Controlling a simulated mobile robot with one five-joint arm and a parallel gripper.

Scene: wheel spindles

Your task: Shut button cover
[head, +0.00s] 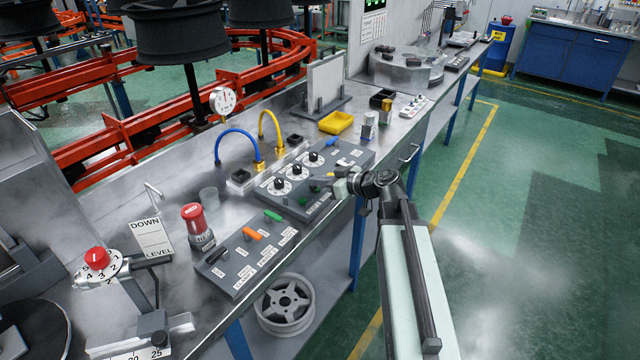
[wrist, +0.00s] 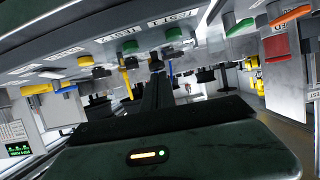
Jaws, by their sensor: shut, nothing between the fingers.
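My gripper (head: 343,189) is shut and empty at the right end of the dark dial panel (head: 268,188) on the bench. In the wrist view the dark fingers (wrist: 157,92) are together, with nothing between them. The picture there is strongly tilted, with labelled panel edges and green buttons (wrist: 172,35) above the fingers. I cannot clearly make out a button cover; a small pale piece (head: 345,163) just above my gripper may be part of it. The gripper hides part of this panel end, and I cannot tell whether they touch.
A lower panel with an orange switch (head: 252,234) and a green switch (head: 273,215) lies to the left. A red-topped object (head: 193,216), a yellow tray (head: 336,122) and curved blue hose (head: 236,133) stand on the bench. Open green floor (head: 510,230) lies to the right.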

